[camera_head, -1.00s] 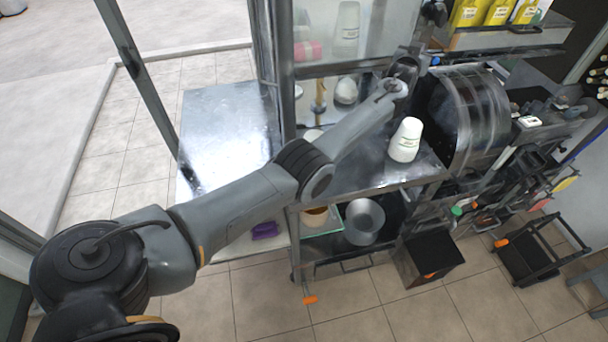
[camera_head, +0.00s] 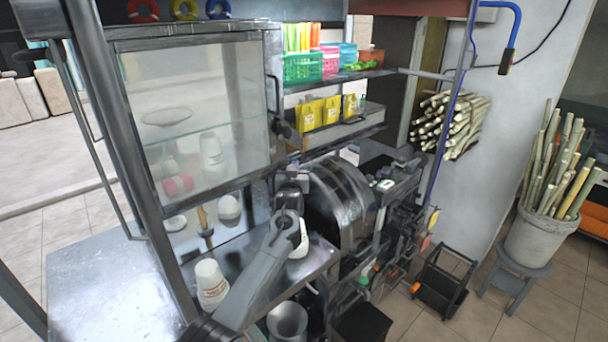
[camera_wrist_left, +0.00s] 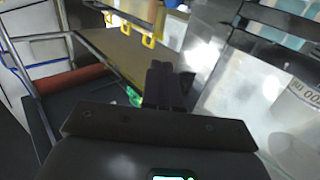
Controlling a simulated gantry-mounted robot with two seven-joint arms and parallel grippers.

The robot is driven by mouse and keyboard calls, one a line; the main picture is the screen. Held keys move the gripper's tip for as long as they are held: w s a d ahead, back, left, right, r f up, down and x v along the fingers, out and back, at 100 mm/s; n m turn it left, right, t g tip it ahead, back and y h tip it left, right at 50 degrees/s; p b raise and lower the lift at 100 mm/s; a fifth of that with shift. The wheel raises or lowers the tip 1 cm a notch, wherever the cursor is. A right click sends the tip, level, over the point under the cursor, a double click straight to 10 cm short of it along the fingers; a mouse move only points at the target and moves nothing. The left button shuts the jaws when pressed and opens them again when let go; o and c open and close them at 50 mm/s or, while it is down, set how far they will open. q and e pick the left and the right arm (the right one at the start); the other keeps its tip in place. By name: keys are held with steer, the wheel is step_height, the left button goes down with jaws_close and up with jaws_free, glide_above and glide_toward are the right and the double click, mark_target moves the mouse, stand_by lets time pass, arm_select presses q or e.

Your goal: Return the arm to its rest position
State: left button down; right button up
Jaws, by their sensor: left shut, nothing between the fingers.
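My left arm reaches up from the bottom of the head view across the metal counter (camera_head: 90,275). My left gripper (camera_head: 291,182) is at its far end, in front of the press's dark drum housing (camera_head: 340,205) and by the glass cabinet's lower right corner. In the left wrist view the fingers (camera_wrist_left: 165,85) are together with nothing between them. A white cup (camera_head: 301,240) stands on the counter just right of my forearm, partly hidden by it. A stack of white cups (camera_head: 210,282) stands left of the forearm. My right gripper is not in view.
The glass cabinet (camera_head: 200,110) stands left of the gripper. Shelves with yellow packets (camera_head: 318,112) and a green basket (camera_head: 303,68) are above it. Right are a black cart (camera_head: 445,280) and a pot of cane (camera_head: 545,238) on a stool. Floor there is partly open.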

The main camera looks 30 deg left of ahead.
arm_select(q)
steer(key=s+d+f+m+g+h, duration=0.1)
steer(key=s+d+f+h, duration=0.1)
steer(key=s+d+f, duration=0.5)
steer(key=s+d+f+m+g+h, duration=0.1)
steer(key=s+d+f+m+h, duration=0.2)
steer(key=f, duration=0.6)
steer(key=s+d+f+m+g+h, duration=0.15)
steer(key=s+d+f, duration=0.3)
steer(key=s, duration=0.55)
steer(key=s+d+f+g+h, duration=0.1)
steer(key=s+d+f+g, duration=0.3)
steer(key=s, duration=0.6)
steer(key=s+d+f+m+g+h, duration=0.1)
steer(key=s+d+f, duration=0.4)
steer(key=s, duration=0.5)
steer(key=s+d+m+g, duration=0.2)
steer(key=s+g, duration=0.2)
steer(key=s, duration=1.2)
step_height(320, 180, up, 27)
steer(key=p, duration=2.6)
steer(key=shift+w+a+f+h, duration=0.15)
steer(key=shift+w+f+h, duration=0.1)
steer(key=shift+h, duration=0.1)
steer(key=shift+n+t, duration=0.25)
